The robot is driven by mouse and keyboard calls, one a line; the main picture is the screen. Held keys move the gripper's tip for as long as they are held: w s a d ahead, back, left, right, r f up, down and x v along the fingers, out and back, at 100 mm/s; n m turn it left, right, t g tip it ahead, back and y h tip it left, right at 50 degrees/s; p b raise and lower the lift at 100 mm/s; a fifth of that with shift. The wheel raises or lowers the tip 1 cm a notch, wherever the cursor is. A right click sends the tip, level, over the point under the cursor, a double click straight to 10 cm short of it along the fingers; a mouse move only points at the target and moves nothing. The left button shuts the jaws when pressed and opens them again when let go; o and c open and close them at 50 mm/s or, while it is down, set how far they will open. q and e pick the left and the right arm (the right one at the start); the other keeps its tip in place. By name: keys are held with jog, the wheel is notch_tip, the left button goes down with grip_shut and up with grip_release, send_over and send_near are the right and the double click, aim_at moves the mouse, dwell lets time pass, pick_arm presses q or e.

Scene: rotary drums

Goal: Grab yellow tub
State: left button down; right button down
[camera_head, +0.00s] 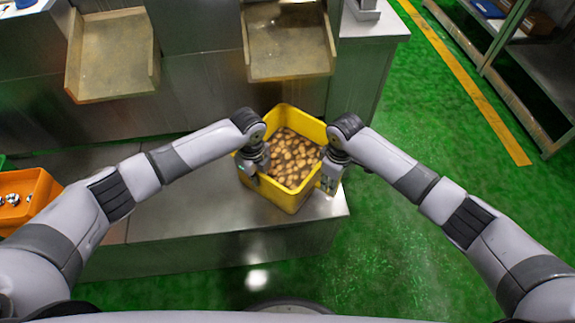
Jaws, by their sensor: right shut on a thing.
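The yellow tub (288,201) stands on the steel bench near its right end. It is filled with many small brown and tan pieces. My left gripper (251,171) is at the tub's left wall, pointing down; its fingers are too small and partly hidden to tell whether they are open or shut. My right gripper (329,184) is at the tub's right side and is shut on its wall. The arms hide parts of the tub's left and right rims.
An orange bin (22,186) with metal parts is at the far left. Two tan chutes (112,55) (287,48) jut from the steel machine behind. The green floor right of the bench is clear, with a yellow line (470,85) and a shelf rack (520,88) beyond.

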dwell(0.5)
